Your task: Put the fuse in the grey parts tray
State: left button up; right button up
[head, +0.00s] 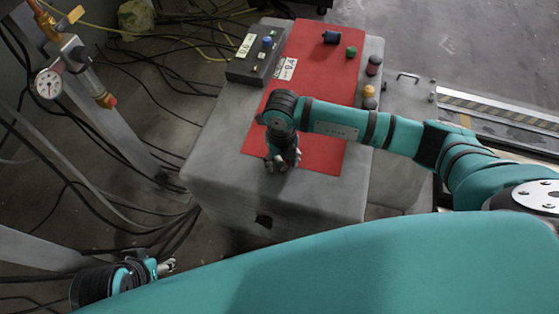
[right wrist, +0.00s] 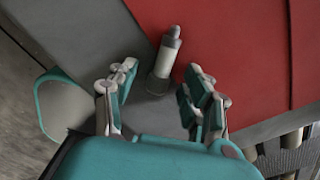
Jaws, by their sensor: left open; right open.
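A small cylinder with a pale body and a darker narrow end, apparently the fuse (right wrist: 163,60), is at the border of the red mat and the grey top in the right wrist view. I cannot tell whether it stands or lies. My right gripper (head: 283,160) is over the near part of the mat. In the right wrist view its open fingers (right wrist: 160,100) are on both sides of the fuse's near end, with gaps showing. My left gripper (head: 168,267) is open, low at the left, away from the cabinet. I cannot make out a grey parts tray.
The red mat (head: 315,55) lies on a grey cabinet (head: 215,150). On it are a dark blue spool-like part (head: 331,37) and a green knob (head: 351,52). A control box (head: 240,72) sits at left. Yellow and dark knobs (head: 369,97) line the right edge. Cables cover the floor.

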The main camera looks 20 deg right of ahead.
aim_at(281, 164)
grip_shut()
dwell(0.3)
jog(key=shift+r, duration=0.5)
jog(key=r, duration=0.1)
jog(key=r+p, duration=0.1)
jog(key=shift+s+a+r, duration=0.1)
jog(key=shift+s+r, duration=0.2)
jog(key=shift+r, duration=0.05)
pick_arm(q)
jog(key=p+x, duration=0.2)
jog(key=x, duration=0.3)
jog(key=shift+d+f, duration=0.15)
jog(key=shift+f, duration=0.1)
pick_arm(e)
jog(key=s+a+r, duration=0.1)
jog(key=s+a, duration=0.3)
jog(key=s, duration=1)
jog(key=shift+s+a+r, duration=0.15)
jog(key=shift+s, duration=0.2)
